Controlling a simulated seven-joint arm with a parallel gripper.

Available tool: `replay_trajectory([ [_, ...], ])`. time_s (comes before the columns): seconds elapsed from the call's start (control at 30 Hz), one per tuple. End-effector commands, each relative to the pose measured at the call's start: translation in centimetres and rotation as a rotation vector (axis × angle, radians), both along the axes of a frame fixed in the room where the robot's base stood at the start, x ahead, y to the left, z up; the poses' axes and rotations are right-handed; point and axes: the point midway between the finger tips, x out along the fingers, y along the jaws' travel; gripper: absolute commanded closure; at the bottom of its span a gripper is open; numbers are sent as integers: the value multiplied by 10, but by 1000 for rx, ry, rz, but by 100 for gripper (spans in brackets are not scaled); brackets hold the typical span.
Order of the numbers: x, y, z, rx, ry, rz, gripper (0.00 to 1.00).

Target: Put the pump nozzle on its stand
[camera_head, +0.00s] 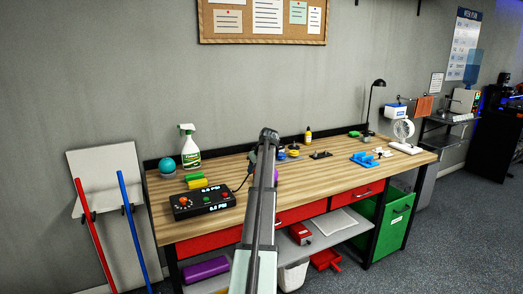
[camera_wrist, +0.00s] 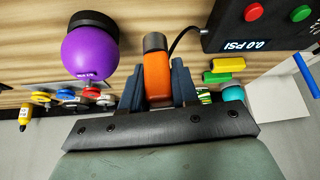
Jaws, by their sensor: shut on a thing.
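The pump nozzle (camera_wrist: 157,75) is an orange cylinder with a dark end in the wrist view. A black hose runs from it toward the pump box. My gripper (camera_wrist: 156,82) is shut on the nozzle, one dark finger on each side. In the head view my own arm mostly hides the gripper and nozzle. The black pump box (camera_head: 203,199) with lit displays sits on the wooden bench at left; its corner also shows in the wrist view (camera_wrist: 262,22). I cannot tell for certain which thing is the nozzle's stand.
A purple ball (camera_wrist: 90,52) on a black ring is beside the nozzle. Yellow and green blocks (camera_head: 196,182), a spray bottle (camera_head: 190,150) and a teal ball (camera_head: 167,166) stand at the bench's left. A blue object (camera_head: 365,159) and a fan (camera_head: 404,134) are at right.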

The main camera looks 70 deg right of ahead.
Motion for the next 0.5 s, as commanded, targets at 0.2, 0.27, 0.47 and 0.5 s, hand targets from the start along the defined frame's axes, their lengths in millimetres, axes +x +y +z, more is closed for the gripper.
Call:
replay_trajectory([
  [0.2, 3, 35, -4, 0, 0, 227, 100],
  [0.27, 4, 36, -4, -1, -1, 271, 100],
  [0.47, 4, 37, -4, 1, -1, 344, 100],
  [0.5, 4, 37, -4, 0, 0, 349, 100],
])
